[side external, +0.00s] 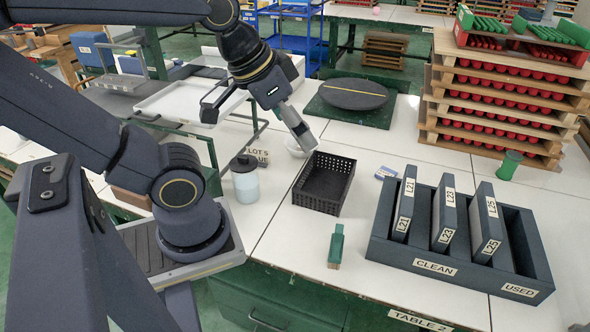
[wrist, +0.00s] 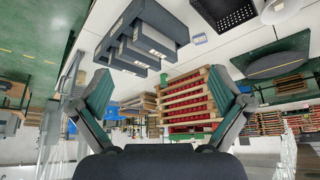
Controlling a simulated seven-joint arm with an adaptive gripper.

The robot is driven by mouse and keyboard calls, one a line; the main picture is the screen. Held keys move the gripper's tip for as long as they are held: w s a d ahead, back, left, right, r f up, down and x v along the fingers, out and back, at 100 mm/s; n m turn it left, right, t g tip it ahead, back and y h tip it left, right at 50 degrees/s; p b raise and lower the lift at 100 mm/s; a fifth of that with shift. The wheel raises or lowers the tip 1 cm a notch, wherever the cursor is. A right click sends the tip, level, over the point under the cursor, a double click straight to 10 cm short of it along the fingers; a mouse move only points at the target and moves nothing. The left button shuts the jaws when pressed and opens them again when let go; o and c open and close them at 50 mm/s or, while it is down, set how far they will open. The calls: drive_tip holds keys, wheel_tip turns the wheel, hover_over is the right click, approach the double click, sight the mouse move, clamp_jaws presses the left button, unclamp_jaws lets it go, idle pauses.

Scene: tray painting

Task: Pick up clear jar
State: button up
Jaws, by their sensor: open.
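The clear jar (side external: 245,182) stands upright on the white table, left of the black basket, in the side external view. It has a dark lid and pale bluish contents. It does not show in the wrist view. My gripper (side external: 256,118) is raised above the table, behind and above the jar and apart from it. In the wrist view my gripper (wrist: 162,92) has its two fingers spread wide with nothing between them.
A black basket (side external: 309,205) and a green-handled tool (side external: 336,245) lie right of the jar. A slotted box (side external: 395,258) holds labelled dark blocks. A round turntable (side external: 353,94) and stacked wooden racks (side external: 437,110) stand behind. A white bowl (side external: 293,149) sits behind the basket.

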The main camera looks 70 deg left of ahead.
drive_tip(key=w+a+m, duration=0.2)
drive_tip(key=w+a, duration=0.3)
drive_tip(key=n+g, duration=0.6)
drive_tip(key=n, duration=0.1)
approach(242, 157)
drive_tip(key=f, duration=1)
drive_tip(key=shift+s+f, duration=0.2)
drive_tip(key=shift+f, duration=0.2)
drive_tip(key=shift+w+f, duration=0.15)
drive_tip(key=shift+f, duration=2.65)
